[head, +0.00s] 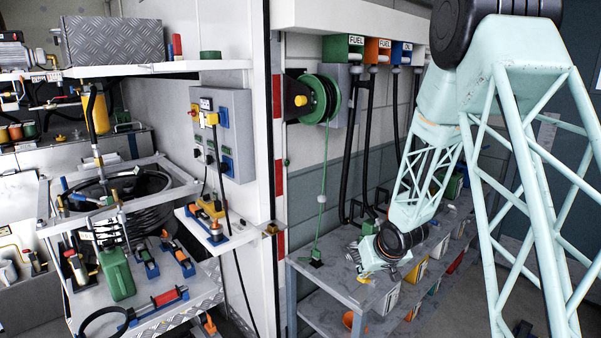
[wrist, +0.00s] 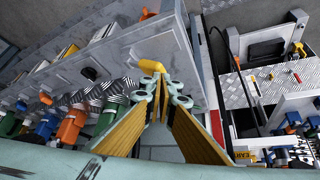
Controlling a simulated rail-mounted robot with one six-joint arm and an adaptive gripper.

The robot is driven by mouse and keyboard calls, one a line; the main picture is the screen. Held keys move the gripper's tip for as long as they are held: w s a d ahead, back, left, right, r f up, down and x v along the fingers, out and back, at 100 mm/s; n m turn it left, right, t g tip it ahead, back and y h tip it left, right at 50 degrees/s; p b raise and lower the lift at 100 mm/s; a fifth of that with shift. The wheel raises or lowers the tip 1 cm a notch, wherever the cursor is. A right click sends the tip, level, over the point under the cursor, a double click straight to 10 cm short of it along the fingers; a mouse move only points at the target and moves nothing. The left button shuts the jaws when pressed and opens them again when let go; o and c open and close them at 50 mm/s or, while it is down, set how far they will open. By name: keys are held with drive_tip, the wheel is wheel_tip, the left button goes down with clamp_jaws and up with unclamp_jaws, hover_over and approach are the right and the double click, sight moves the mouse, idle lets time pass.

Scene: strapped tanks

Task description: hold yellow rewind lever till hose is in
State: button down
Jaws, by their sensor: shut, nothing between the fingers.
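A green hose reel (head: 320,98) is mounted on the wall in the head view. A yellow part (head: 300,100) shows on its dark side plate and looks like the rewind lever. The thin green hose (head: 321,222) hangs down from the reel, with a small ball on it, to a dark end piece on the grey bench. My gripper (head: 366,279) is low over the bench, well below and right of the reel. In the wrist view my gripper (wrist: 161,78) is shut and empty. A yellow piece (wrist: 151,66) shows just past its tips; I cannot tell what it is.
The grey bench (head: 345,290) has several bins along its right side. Black hoses (head: 352,150) hang below the coloured fuel boxes (head: 378,50). A cluttered trolley (head: 150,290) stands at the left.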

wheel_tip(320, 180, up, 8)
drive_tip(key=s+p, duration=0.1)
drive_tip(key=p, duration=0.5)
drive_tip(key=shift+s+f, duration=0.2)
drive_tip(key=shift+s, duration=0.05)
idle(0.4)
idle(0.5)
drive_tip(key=s+d+r+m+g+h, duration=0.1)
drive_tip(key=s+d+r+m+h, duration=0.2)
drive_tip(key=s+r, duration=1.95)
drive_tip(key=s+a+r, duration=0.1)
drive_tip(key=s+r, duration=0.2)
drive_tip(key=s, duration=0.7)
drive_tip(key=s+a+r+g+y, duration=0.1)
drive_tip(key=s+r, duration=0.2)
drive_tip(key=s, duration=0.8)
drive_tip(key=s+a+r, duration=0.1)
drive_tip(key=s+r, duration=0.2)
drive_tip(key=s, duration=0.8)
drive_tip(key=shift+r+n+g+y+b, duration=0.15)
drive_tip(key=shift+n+g+y+b, duration=0.15)
drive_tip(key=shift+n+g+b, duration=0.1)
